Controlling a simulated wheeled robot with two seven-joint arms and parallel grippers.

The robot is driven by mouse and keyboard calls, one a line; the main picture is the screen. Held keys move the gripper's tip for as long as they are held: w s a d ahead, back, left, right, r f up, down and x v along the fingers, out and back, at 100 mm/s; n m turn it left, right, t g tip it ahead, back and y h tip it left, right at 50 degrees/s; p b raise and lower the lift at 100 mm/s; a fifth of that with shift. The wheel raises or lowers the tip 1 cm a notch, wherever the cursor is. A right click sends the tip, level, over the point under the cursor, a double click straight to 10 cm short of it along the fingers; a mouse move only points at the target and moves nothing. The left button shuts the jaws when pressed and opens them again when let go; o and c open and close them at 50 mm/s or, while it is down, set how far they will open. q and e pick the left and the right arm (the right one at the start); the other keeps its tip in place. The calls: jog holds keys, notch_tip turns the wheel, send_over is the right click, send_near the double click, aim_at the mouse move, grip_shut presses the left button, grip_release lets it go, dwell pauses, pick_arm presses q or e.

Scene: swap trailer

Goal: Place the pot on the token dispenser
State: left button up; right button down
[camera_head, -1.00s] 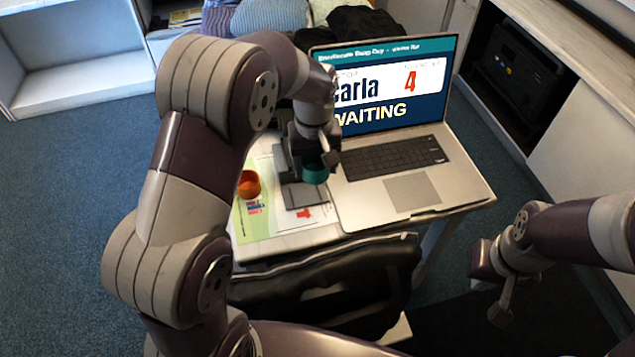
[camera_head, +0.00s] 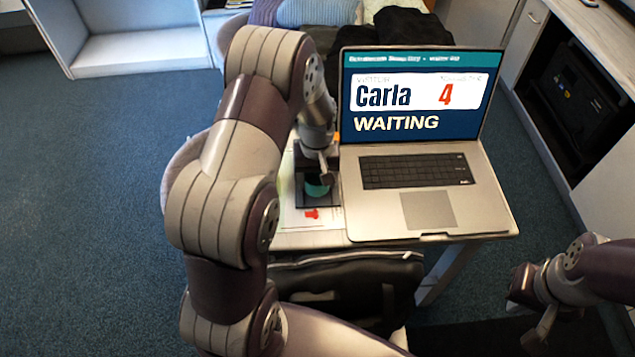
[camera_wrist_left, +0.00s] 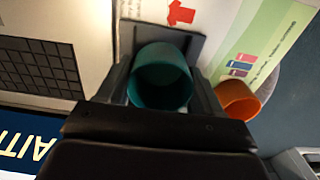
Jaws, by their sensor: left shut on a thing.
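My left gripper (camera_head: 316,178) is shut on a teal round pot (camera_head: 317,188) over the table, left of the laptop. In the left wrist view the teal pot (camera_wrist_left: 160,78) sits between the two dark fingers, its open mouth toward the camera. A dark grey plate-like part (camera_wrist_left: 189,40), which looks like the token dispenser, shows behind the pot; its dark base (camera_head: 318,201) shows in the head view. I cannot tell whether the pot touches it. My right gripper (camera_head: 528,308) is at the lower right, away from the table; its jaw opening is unclear.
An open laptop (camera_head: 428,209) reading "Carla 4 WAITING" takes up the table's right side. An orange cup (camera_wrist_left: 238,99) stands beside the grey part, near a green printed sheet (camera_wrist_left: 270,45). A black bag (camera_head: 345,285) is at the table's front. A white cabinet stands at right.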

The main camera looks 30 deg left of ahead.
pick_arm(q)
jog(key=shift+f, duration=0.95)
jog(key=shift+w+f, duration=0.1)
jog(key=shift+f, duration=0.1)
jog(key=shift+f, duration=0.1)
jog(key=o, duration=1)
jog(key=shift+o, duration=0.2)
